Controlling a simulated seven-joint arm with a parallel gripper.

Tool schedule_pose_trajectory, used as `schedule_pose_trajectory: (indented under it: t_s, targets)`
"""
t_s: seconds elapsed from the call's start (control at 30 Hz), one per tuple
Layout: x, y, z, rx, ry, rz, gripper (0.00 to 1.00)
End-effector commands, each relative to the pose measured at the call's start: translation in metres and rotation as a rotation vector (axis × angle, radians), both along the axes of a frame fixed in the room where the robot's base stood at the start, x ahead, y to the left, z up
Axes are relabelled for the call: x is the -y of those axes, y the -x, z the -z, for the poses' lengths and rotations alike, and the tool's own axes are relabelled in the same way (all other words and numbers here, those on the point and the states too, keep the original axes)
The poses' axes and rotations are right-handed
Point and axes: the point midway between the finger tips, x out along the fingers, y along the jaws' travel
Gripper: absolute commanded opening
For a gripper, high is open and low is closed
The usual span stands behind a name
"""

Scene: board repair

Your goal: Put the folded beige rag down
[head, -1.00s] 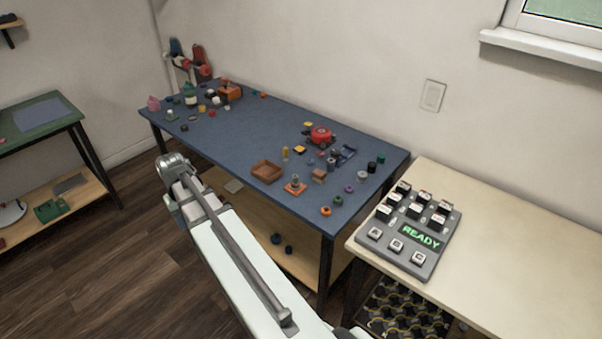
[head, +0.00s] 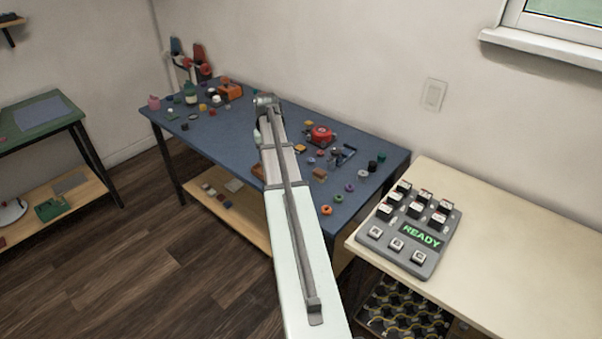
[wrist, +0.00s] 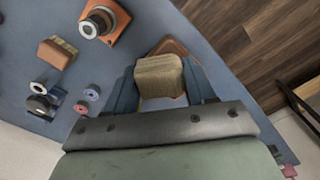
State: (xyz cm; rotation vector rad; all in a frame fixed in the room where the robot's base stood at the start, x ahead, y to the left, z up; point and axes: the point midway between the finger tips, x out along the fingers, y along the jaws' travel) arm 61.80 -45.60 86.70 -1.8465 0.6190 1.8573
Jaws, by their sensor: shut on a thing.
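The folded beige rag (wrist: 160,78) is a small, squarish, layered bundle between the fingers of my gripper (wrist: 161,84) in the wrist view. My gripper is shut on it. The rag is over a brown tray-like thing (wrist: 172,46), which it mostly hides; I cannot tell whether they touch. In the head view my arm reaches over the blue table (head: 225,140), and the gripper's fingers and the rag are hidden there.
An orange piece with a metal cylinder (wrist: 97,22), a brown block (wrist: 57,52) and small rings lie left of the rag in the wrist view. A red round device (head: 321,134) stands right of my arm. A grey READY panel (head: 410,230) sits on the beige table (head: 510,250).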

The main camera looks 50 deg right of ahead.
Motion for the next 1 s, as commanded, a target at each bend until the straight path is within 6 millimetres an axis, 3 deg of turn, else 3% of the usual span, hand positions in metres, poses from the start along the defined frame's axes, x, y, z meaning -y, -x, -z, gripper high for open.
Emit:
schedule_pose_trajectory:
  t_s: [0.03, 0.2, 0.4, 0.67, 1.0]
  targets:
    - [0.021, 0.005, -0.004, 0.0, 0.0, 0.025, 0.22]
    - [0.067, 0.025, -0.011, -0.001, 0.0, 0.086, 0.22]
    - [0.099, 0.041, -0.017, -0.001, 0.0, 0.128, 0.22]
    - [0.108, 0.048, -0.007, -0.002, -0.001, 0.142, 0.22]
    - [0.107, 0.048, 0.041, -0.002, -0.001, 0.142, 0.22]
